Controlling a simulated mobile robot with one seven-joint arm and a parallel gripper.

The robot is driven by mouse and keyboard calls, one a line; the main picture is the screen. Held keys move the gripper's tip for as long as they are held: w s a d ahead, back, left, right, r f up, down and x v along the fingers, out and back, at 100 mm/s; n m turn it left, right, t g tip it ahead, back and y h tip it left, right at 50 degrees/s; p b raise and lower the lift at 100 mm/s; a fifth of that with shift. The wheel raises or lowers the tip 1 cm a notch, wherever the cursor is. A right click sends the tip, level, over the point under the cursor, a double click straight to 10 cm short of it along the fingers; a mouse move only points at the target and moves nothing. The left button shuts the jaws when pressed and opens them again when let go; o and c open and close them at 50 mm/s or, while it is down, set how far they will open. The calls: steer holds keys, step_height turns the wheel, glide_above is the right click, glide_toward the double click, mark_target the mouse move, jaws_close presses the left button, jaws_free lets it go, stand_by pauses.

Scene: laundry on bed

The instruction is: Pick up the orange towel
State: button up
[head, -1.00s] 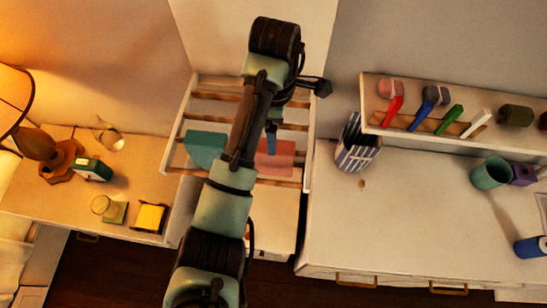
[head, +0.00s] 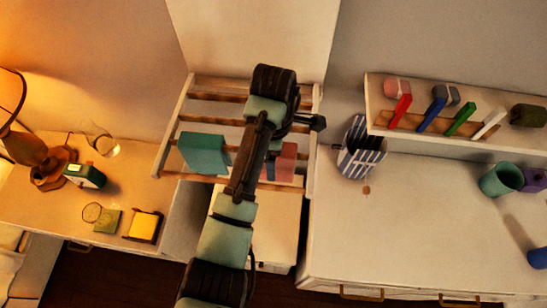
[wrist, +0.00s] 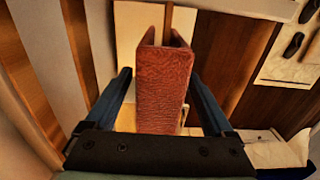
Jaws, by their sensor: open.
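The orange towel (wrist: 164,92) looks reddish-orange in the wrist view and hangs folded over a wooden bar. In the head view the towel (head: 285,163) looks salmon and is partly hidden behind my arm. My gripper (wrist: 161,77) is open, with one blue finger on each side of the towel. A gap shows between the towel and each finger, and how deep the fingers reach along it is hard to judge. In the head view my arm hides most of the gripper.
A teal towel (head: 204,153) hangs on the same rack (head: 168,130), left of my arm. A white dresser (head: 420,220) with a striped container (head: 361,150) stands to the right, below a wall shelf (head: 372,98). A nightstand (head: 60,210) with a lamp stands to the left.

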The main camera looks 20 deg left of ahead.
jaws_close()
stand_by(0.3)
steer(key=shift+r, duration=0.15)
steer(key=shift+w+r, duration=0.1)
steer(key=shift+r, duration=0.55)
step_height(320, 180, up, 12)
steer(key=p, duration=0.8)
steer(key=shift+f+p, duration=0.15)
steer(key=shift+p, duration=0.25)
steer(key=shift+r, duration=2.35)
